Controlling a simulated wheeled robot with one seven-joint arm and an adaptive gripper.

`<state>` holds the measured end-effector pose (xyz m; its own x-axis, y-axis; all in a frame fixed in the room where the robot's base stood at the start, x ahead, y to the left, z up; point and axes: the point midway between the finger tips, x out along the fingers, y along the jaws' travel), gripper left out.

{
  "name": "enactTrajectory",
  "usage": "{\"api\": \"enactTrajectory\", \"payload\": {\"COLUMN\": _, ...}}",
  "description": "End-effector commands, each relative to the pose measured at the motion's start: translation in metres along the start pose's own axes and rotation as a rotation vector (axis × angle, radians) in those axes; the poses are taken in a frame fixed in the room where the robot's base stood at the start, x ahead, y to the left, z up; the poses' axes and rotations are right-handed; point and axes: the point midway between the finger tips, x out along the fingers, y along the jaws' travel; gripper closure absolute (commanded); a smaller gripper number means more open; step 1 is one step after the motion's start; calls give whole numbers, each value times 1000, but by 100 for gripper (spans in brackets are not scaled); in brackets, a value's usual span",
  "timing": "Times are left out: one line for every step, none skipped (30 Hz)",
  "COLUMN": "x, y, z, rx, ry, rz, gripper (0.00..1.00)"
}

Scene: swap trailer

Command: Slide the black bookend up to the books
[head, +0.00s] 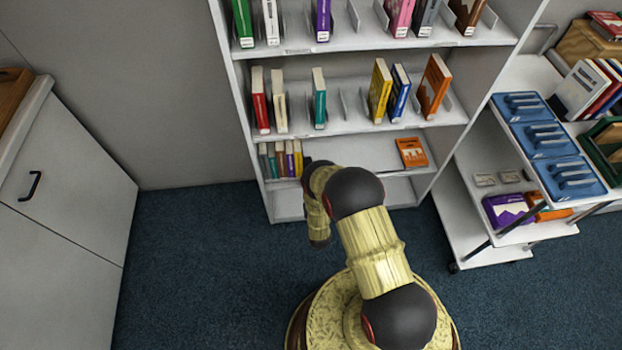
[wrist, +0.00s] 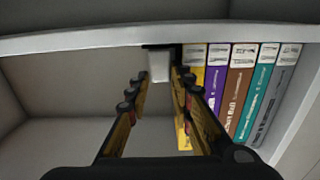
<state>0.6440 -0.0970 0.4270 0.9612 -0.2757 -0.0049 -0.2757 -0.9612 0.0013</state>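The row of books (wrist: 240,85) stands upright on a lower shelf, with a yellow book (wrist: 192,58) at the end near my gripper. The same row shows in the head view (head: 281,163). The black bookend (wrist: 178,56) shows as a thin dark upright edge beside the yellow book, with a dark strip along its top. Its lower part is hidden by my right finger. A pale grey block (wrist: 160,66) shows beside it, between the fingertips. My gripper (wrist: 160,82) is open, its right finger close to the bookend. In the head view my arm hides most of the gripper.
A shelf board runs across the top of the wrist view (wrist: 90,39). An orange book (head: 411,152) lies on the same shelf to the right. More books stand on the shelves above. A trolley with blue bins (head: 548,140) stands at the right, a cabinet (head: 65,190) at the left.

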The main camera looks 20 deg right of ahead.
Motion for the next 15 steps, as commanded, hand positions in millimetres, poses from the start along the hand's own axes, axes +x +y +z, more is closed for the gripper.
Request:
{"api": "enactTrajectory", "payload": {"x": 0, "y": 0, "z": 0, "rx": 0, "ry": 1, "rz": 0, "gripper": 73}}
{"api": "enactTrajectory", "payload": {"x": 1, "y": 0, "z": -1, "rx": 0, "ry": 1, "rz": 0, "gripper": 71}}
{"api": "enactTrajectory", "payload": {"x": 1, "y": 0, "z": -1, "rx": 0, "ry": 2, "rz": 0, "gripper": 69}}
{"api": "enactTrajectory", "payload": {"x": 1, "y": 0, "z": -1, "rx": 1, "ry": 2, "rz": 0, "gripper": 67}}
{"api": "enactTrajectory", "payload": {"x": 1, "y": 0, "z": -1, "rx": 1, "ry": 3, "rz": 0, "gripper": 66}}
{"api": "enactTrajectory", "payload": {"x": 1, "y": 0, "z": -1, "rx": 1, "ry": 3, "rz": 0, "gripper": 63}}
{"api": "enactTrajectory", "payload": {"x": 1, "y": 0, "z": -1, "rx": 1, "ry": 3, "rz": 0, "gripper": 62}}
{"api": "enactTrajectory", "payload": {"x": 1, "y": 0, "z": -1, "rx": 1, "ry": 3, "rz": 0, "gripper": 62}}
{"api": "enactTrajectory", "payload": {"x": 1, "y": 0, "z": -1, "rx": 1, "ry": 3, "rz": 1, "gripper": 62}}
{"api": "enactTrajectory", "payload": {"x": 1, "y": 0, "z": -2, "rx": 1, "ry": 4, "rz": 1, "gripper": 62}}
{"api": "enactTrajectory", "payload": {"x": 1, "y": 0, "z": -2, "rx": 1, "ry": 4, "rz": 1, "gripper": 62}}
{"api": "enactTrajectory", "payload": {"x": 2, "y": 0, "z": -2, "rx": 1, "ry": 4, "rz": 1, "gripper": 62}}
{"api": "enactTrajectory", "payload": {"x": 2, "y": 0, "z": -2, "rx": 1, "ry": 4, "rz": 1, "gripper": 62}}
{"api": "enactTrajectory", "payload": {"x": 2, "y": 0, "z": -2, "rx": 1, "ry": 4, "rz": 1, "gripper": 62}}
{"api": "enactTrajectory", "payload": {"x": 1, "y": 0, "z": -2, "rx": 1, "ry": 4, "rz": 1, "gripper": 62}}
